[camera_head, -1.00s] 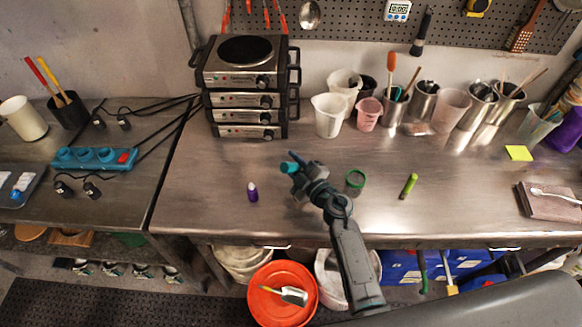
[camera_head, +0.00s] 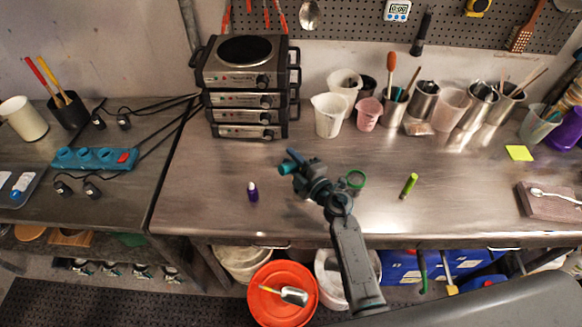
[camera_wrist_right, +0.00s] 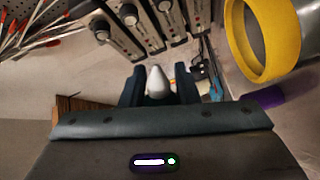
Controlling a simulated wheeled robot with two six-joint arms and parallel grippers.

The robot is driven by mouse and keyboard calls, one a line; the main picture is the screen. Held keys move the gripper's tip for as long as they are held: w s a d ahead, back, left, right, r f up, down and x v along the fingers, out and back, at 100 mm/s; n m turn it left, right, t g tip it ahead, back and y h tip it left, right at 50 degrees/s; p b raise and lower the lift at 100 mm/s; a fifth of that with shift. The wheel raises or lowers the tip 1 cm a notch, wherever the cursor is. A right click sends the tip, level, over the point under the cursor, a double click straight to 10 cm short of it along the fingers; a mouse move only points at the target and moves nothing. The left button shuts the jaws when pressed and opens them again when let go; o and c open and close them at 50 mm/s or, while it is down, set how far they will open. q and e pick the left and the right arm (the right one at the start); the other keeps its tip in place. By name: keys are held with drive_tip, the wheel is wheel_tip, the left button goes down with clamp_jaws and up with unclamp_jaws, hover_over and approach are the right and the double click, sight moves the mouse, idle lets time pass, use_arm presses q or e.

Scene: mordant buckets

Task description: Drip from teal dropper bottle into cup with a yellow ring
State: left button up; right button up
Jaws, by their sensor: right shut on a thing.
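In the head view my right gripper (camera_head: 290,163) is above the middle of the steel bench, shut on the teal dropper bottle (camera_head: 286,169). Only a small teal part of the bottle shows there. In the right wrist view its pale nozzle (camera_wrist_right: 158,82) sticks up between the dark jaws. The cup with a yellow ring (camera_wrist_right: 262,42) stands at the upper right of the wrist view, apart from the nozzle. I cannot make this cup out clearly in the head view, where my gripper and wrist cover that area. My left gripper is not in view.
A purple bottle (camera_head: 252,192) stands left of my gripper. A cup with a green ring (camera_head: 356,179) is right of my wrist, and a lime-green bottle (camera_head: 409,186) farther right. Stacked hot plates (camera_head: 243,88) and white beakers (camera_head: 328,116) stand behind.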

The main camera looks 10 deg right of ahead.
wheel_tip(320, 180, up, 9)
drive_tip(key=n+b, duration=0.1)
drive_tip(key=n, duration=2)
drive_tip(key=shift+b, duration=0.4)
drive_tip(key=shift+f, duration=0.15)
drive_tip(key=s+d+f+b, duration=0.7)
drive_tip(key=s+d+b, duration=0.3)
drive_tip(key=s+b, duration=0.2)
drive_tip(key=shift+d+f+y+b, duration=0.15)
drive_tip(key=shift+f+y+b, duration=0.15)
drive_tip(key=shift+f+b, duration=0.05)
